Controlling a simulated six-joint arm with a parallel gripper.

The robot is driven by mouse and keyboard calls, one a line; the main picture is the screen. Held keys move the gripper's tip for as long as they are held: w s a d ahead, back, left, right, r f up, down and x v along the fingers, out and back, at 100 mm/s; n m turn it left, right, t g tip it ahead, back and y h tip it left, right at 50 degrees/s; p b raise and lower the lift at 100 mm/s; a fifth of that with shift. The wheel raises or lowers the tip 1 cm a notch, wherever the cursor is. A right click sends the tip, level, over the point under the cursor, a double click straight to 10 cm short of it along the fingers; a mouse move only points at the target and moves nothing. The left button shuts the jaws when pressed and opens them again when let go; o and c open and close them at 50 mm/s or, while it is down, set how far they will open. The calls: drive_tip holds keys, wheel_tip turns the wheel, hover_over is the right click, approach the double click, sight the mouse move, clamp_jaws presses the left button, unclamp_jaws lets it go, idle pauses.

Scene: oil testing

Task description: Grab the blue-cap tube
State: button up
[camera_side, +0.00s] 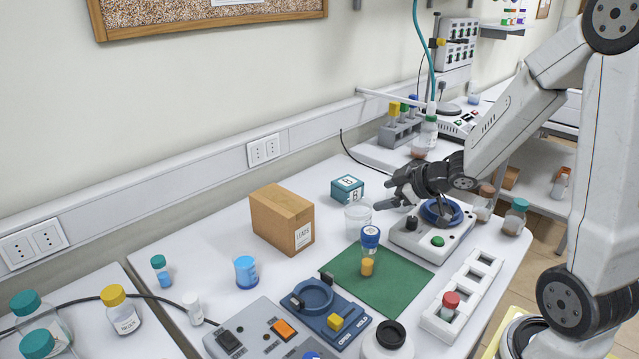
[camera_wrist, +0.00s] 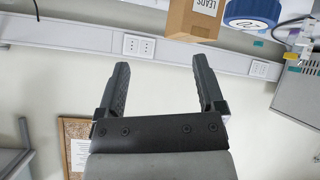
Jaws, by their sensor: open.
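The blue-cap tube (camera_side: 368,262) stands upright on the green mat (camera_side: 400,275) in the side view, with amber liquid in its lower part. Its blue cap (camera_wrist: 252,12) shows large at the top right of the wrist view, cut by the edge and outside the fingers. My gripper (camera_side: 384,192) is open and empty, above and slightly right of the tube in the side view, apart from it. In the wrist view both fingers (camera_wrist: 160,66) are spread with only wall between them.
A cardboard box (camera_side: 278,222) stands left of the mat. A clear beaker (camera_side: 357,217) is behind the tube. A blue clamp fixture (camera_side: 318,302) sits in front, a white rack with a red-cap tube (camera_side: 449,306) to the right. A device with a blue ring (camera_side: 430,240) lies under my gripper.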

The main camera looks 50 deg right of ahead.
drive_tip(key=s+a+n+y, duration=0.2)
drive_tip(key=s+n+y, duration=0.1)
drive_tip(key=s+y, duration=0.4)
approach(369, 247)
drive_tip(key=shift+w+d+f+y, duration=0.2)
drive_tip(key=shift+w+f, duration=0.45)
drive_tip(key=shift+w, duration=0.05)
drive_tip(key=shift+w+d+f+y, duration=0.15)
drive_tip(key=shift+w+f+y, duration=0.05)
drive_tip(key=shift+w+f, duration=0.5)
drive_tip(key=shift+w+a, duration=0.1)
drive_tip(key=shift+x, duration=1.15)
drive_tip(key=shift+f, duration=0.1)
drive_tip(key=shift+x, duration=2.55)
